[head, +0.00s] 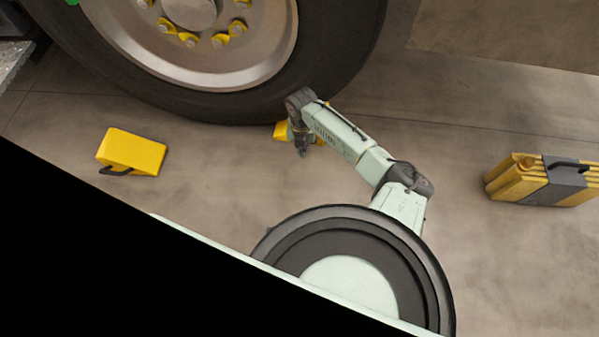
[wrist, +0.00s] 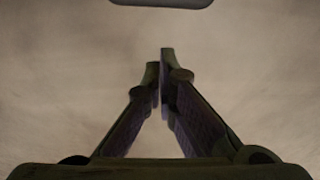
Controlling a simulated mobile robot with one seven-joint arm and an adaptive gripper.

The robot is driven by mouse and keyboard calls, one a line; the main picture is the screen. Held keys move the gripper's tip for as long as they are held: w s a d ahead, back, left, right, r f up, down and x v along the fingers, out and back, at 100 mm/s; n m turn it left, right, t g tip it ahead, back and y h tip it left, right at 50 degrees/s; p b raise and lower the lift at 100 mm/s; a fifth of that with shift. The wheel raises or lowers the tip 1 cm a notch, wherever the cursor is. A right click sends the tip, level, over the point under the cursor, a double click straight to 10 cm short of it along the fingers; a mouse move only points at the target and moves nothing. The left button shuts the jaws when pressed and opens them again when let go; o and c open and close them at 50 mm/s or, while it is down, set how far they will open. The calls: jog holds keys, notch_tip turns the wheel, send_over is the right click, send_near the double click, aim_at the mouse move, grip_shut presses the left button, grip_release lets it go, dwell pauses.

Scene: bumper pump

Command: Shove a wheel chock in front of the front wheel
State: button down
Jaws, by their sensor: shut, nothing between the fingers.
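The big wheel (head: 330,60) with a black tyre and grey rim stands on the floor at the top of the head view. A yellow wheel chock (head: 281,131) sits by the foot of the tyre, partly hidden behind my arm; I cannot tell whether it touches the tyre. Another yellow chock (head: 131,150) with a dark handle lies apart from the tyre at the left. My gripper (head: 303,153) points down near the partly hidden chock. In the wrist view my gripper (wrist: 164,58) has its fingers together and empty above bare floor.
A yellow and grey folded item (head: 544,181) with a handle stands on the floor at the far right. A dark grey rounded edge (wrist: 160,3) shows at the top of the wrist view; I cannot tell what it is. The floor between the left chock and my arm is clear.

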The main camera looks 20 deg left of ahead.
jog(key=shift+r+p, duration=2.25)
jog(key=shift+r, duration=0.75)
jog(key=shift+r, duration=0.1)
